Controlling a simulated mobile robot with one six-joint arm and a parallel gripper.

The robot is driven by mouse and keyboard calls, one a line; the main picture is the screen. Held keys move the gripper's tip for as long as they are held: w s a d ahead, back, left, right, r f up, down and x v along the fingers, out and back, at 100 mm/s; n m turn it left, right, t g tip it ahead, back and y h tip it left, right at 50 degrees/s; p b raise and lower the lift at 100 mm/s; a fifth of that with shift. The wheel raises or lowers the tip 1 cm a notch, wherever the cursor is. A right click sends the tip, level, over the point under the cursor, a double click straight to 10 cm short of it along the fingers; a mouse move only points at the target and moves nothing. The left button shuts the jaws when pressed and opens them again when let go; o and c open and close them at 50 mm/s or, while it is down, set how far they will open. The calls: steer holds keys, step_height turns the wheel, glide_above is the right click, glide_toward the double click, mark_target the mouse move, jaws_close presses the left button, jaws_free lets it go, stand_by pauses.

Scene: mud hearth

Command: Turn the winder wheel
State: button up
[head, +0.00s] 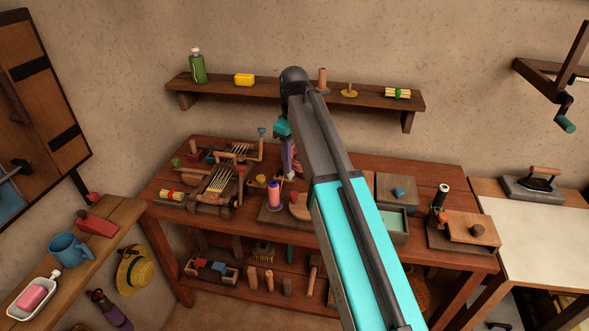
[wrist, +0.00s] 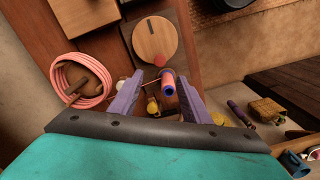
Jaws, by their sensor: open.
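The winder wheel (wrist: 157,38) is a round light-wood disc lying flat on a wooden base, with a small red knob (wrist: 159,60) near its rim. In the head view a part of the wheel (head: 297,209) shows beside my arm, which hides the rest. A pink-and-blue spool (head: 274,195) stands next to it; it also shows in the wrist view (wrist: 168,81). My gripper (wrist: 158,79) is open, its purple fingers pointing toward the wheel. The knob appears between and just beyond the fingertips. I see no contact with it, but cannot judge the depth.
A pink coil (wrist: 76,80) lies left of my fingers in the wrist view. On the red-brown bench (head: 335,245), wooden devices with yarn stand at left, and a wooden box (head: 398,188) and a block device (head: 470,230) at right. A wall shelf (head: 300,95) runs behind my arm.

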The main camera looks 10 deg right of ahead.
steer(key=shift+r, duration=0.65)
steer(key=shift+f, duration=0.1)
